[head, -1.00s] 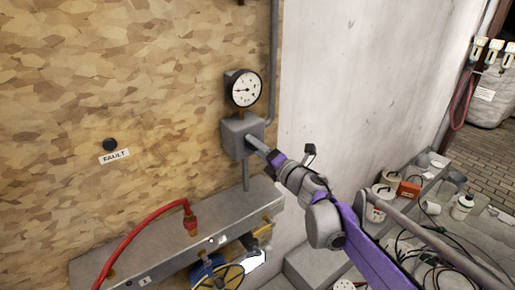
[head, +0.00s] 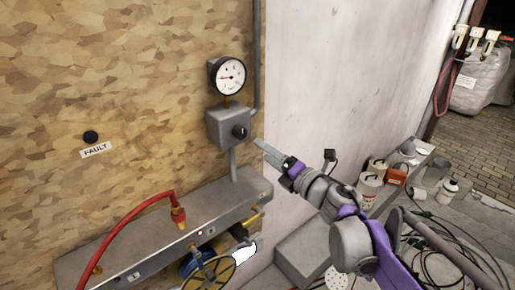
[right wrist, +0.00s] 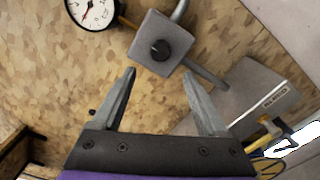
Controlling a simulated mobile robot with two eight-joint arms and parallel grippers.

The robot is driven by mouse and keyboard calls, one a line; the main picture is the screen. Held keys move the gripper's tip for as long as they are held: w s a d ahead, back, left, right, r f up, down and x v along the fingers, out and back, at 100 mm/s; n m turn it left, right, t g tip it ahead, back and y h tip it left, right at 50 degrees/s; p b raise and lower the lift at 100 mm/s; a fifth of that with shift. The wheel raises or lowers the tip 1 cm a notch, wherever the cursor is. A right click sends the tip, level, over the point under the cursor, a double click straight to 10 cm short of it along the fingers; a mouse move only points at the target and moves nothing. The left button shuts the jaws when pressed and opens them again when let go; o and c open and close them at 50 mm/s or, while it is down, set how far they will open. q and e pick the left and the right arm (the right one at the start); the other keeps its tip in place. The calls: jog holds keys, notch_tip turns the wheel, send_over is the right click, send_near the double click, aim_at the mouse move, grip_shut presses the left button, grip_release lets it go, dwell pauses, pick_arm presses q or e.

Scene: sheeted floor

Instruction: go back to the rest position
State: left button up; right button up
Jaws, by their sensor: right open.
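My right gripper (head: 262,147) is open and empty, to the right of the grey box (head: 222,128) and apart from it. In the right wrist view the two fingers (right wrist: 160,95) are spread, with nothing between them. The box carries a black knob (head: 240,132), which also shows beyond the fingertips in the right wrist view (right wrist: 160,50). A round gauge (head: 230,77) with a red needle sits above the box. My left gripper is in neither view.
A metal ledge (head: 130,240) with a red hose (head: 130,214) runs below the box. A black button (head: 91,137) sits above a FAULT label (head: 96,150) on the board. The pale wall (head: 330,80) is bare.

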jog(key=shift+s+d, duration=0.2)
jog(key=shift+s, duration=0.05)
jog(key=s+d+f+m+t+h, duration=0.1)
jog(key=s+d+f+m+h, duration=0.2)
jog(key=d+m+h, duration=0.5)
jog(key=s+d+f+m+h, duration=0.35)
jog(key=d+m, duration=0.25)
jog(key=m, duration=0.5)
jog(key=s+a+f+m+g, duration=0.2)
jog(key=s+f+m+g, duration=0.8)
jog(key=s+f, duration=0.9)
jog(key=shift+s+a+f+m+y, duration=0.25)
jog(key=shift+s+a+m+y, duration=0.15)
jog(key=shift+s+m, duration=0.6)
jog(key=shift+s+d, duration=0.1)
jog(key=shift+s, duration=0.05)
